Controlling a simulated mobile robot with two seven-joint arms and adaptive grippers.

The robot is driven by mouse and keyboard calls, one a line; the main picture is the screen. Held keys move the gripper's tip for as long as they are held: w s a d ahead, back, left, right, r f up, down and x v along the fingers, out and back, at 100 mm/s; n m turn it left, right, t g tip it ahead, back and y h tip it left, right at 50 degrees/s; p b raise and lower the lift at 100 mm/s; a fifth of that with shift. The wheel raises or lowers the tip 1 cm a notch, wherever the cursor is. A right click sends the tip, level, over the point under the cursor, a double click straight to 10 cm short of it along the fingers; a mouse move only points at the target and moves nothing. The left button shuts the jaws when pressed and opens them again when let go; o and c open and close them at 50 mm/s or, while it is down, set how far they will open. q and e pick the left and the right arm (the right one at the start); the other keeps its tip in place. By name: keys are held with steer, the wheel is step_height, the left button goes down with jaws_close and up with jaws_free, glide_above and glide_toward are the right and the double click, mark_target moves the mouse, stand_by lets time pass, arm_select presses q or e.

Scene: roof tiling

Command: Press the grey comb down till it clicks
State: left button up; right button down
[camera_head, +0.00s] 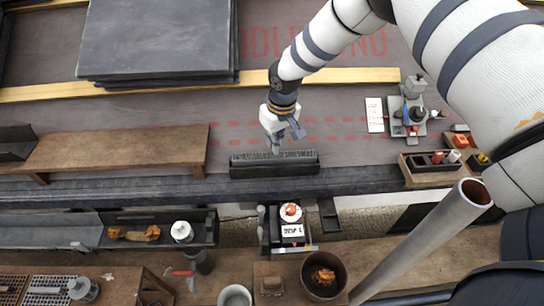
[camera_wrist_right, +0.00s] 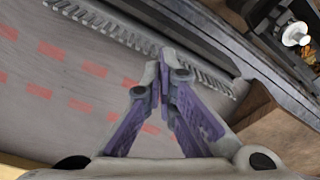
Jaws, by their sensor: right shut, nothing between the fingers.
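The grey comb (camera_head: 274,163) is a dark strip with a row of fine teeth along its top. It lies along the lower edge of the grey roof surface in the head view. In the right wrist view its teeth (camera_wrist_right: 130,40) run diagonally across the upper part. My right gripper (camera_head: 276,148) is shut and empty, pointing down just over the comb's back edge near its middle. Its fingertips (camera_wrist_right: 162,62) are together beside the row of teeth in the wrist view. I cannot tell whether they touch it. My left gripper is not in view.
A wooden bench (camera_head: 120,147) stands left of the comb. A small grey device (camera_head: 408,112) stands to the right. Below the edge are a gutter (camera_head: 60,234) and a brown pot (camera_head: 324,275).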

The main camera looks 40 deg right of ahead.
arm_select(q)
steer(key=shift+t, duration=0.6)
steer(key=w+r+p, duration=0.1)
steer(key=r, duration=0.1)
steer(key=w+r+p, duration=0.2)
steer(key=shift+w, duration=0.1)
arm_select(e)
step_height(320, 180, up, 8)
steer(key=shift+r, duration=0.25)
